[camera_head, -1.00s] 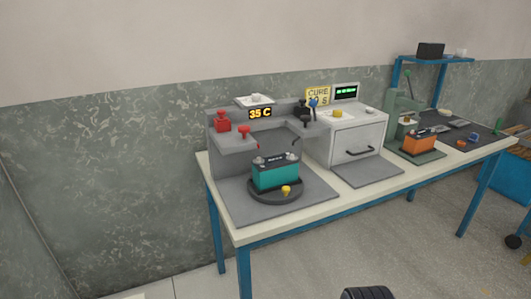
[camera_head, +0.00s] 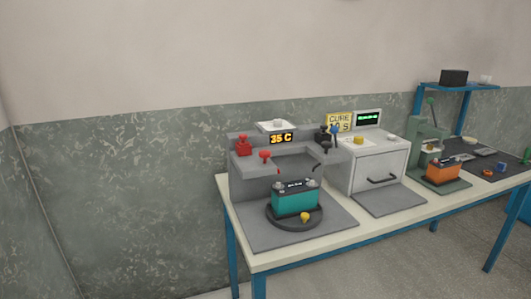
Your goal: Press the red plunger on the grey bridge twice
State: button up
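The grey bridge (camera_head: 238,186) stands at the left end of the workbench, with a display reading 35 C. Two red parts sit on its left side: a red knob on a short stem (camera_head: 265,157) at the front and a red block with a knob (camera_head: 243,146) behind it. Which one is the plunger I cannot tell for sure. A teal battery (camera_head: 294,200) sits under the bridge opening on a round dark turntable (camera_head: 286,222) with a yellow knob (camera_head: 305,217). Black knobbed parts (camera_head: 322,137) are on the bridge's right side. My gripper is not in view.
To the right stand a light grey oven-like box (camera_head: 377,172) with a handle and a CURE sign (camera_head: 339,122), then a green press (camera_head: 428,135) with an orange battery (camera_head: 443,171). The floor in front of the bench (camera_head: 380,265) looks clear.

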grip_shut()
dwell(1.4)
